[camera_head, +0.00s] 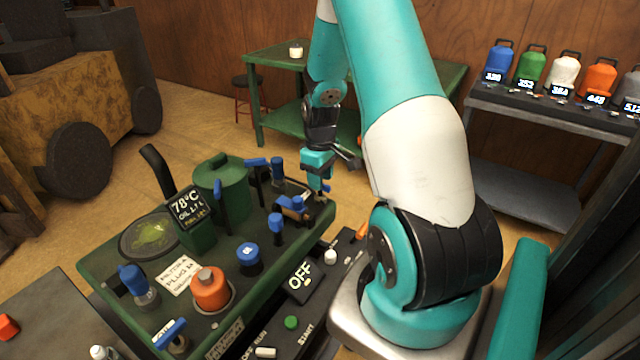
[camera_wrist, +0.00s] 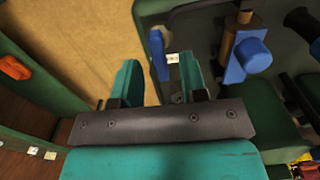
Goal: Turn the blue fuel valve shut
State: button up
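My gripper (camera_head: 319,183) points down at the far right corner of the green machine. In the wrist view my gripper (camera_wrist: 160,75) has its two teal fingers apart. A thin blue lever (camera_wrist: 158,52) shows just beyond the gap, nearer the right finger; I cannot tell if they touch. A small blue part also shows beside the fingertips in the head view (camera_head: 326,188). A blue fitting with a brass-coloured body (camera_head: 293,206) sits just left of the gripper, and a similar one shows in the wrist view (camera_wrist: 247,57). I cannot read which blue part is the fuel valve.
The green machine (camera_head: 110,265) carries several other blue handles and knobs, an orange cap (camera_head: 210,288) and a dark display (camera_head: 190,207). A control panel reading OFF (camera_head: 301,280) lies in front. A green table (camera_head: 272,62) stands behind; a shelf with coloured cans (camera_head: 530,110) is at right.

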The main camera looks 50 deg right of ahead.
jog(key=shift+f, duration=1.35)
grip_shut()
